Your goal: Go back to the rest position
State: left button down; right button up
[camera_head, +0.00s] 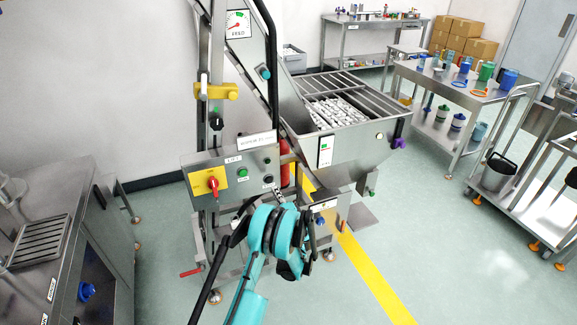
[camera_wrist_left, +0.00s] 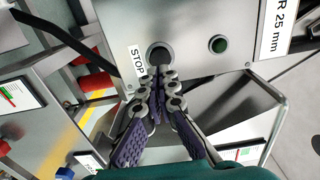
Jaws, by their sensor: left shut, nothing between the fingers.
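My left gripper (camera_head: 279,194) reaches up from the teal left arm to the front of the steel control box (camera_head: 228,162). In the left wrist view its fingers (camera_wrist_left: 165,77) are closed together with nothing between them. The tips point at the black button (camera_wrist_left: 160,55) beside the STOP label (camera_wrist_left: 137,62) and overlap its lower edge. I cannot tell whether they touch it. A green button (camera_wrist_left: 218,44) is to its right. My right gripper is in neither view.
The box also carries a red switch on a yellow plate (camera_head: 211,183). A steel hopper (camera_head: 350,147) with white caps stands behind at right. A steel bench (camera_head: 40,215) is at left, and a table with bottles (camera_head: 450,85) at right. Open floor (camera_head: 440,240) lies at right.

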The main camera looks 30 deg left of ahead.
pick_arm(q)
jog(key=s+d+r+n+g+h, duration=0.1)
jog(key=s+d+r+n+h, duration=0.25)
jog(key=s+r, duration=0.35)
jog(key=s+d+r+n+g+h, duration=0.2)
jog(key=s+d+r, duration=0.25)
jog(key=r, duration=0.55)
jog(key=s+d+f+n+h, duration=0.1)
jog(key=s+d+h, duration=0.3)
jog(key=s+d, duration=0.5)
jog(key=s+d+f+n+g+h, duration=0.1)
jog(key=s+d+h, duration=0.3)
jog(key=s+d, duration=0.5)
jog(key=s, duration=0.8)
jog(key=shift+s+d+g, duration=0.25)
jog(key=shift+d+g, duration=0.05)
jog(key=shift+f+n, duration=0.1)
jog(key=shift+n, duration=0.15)
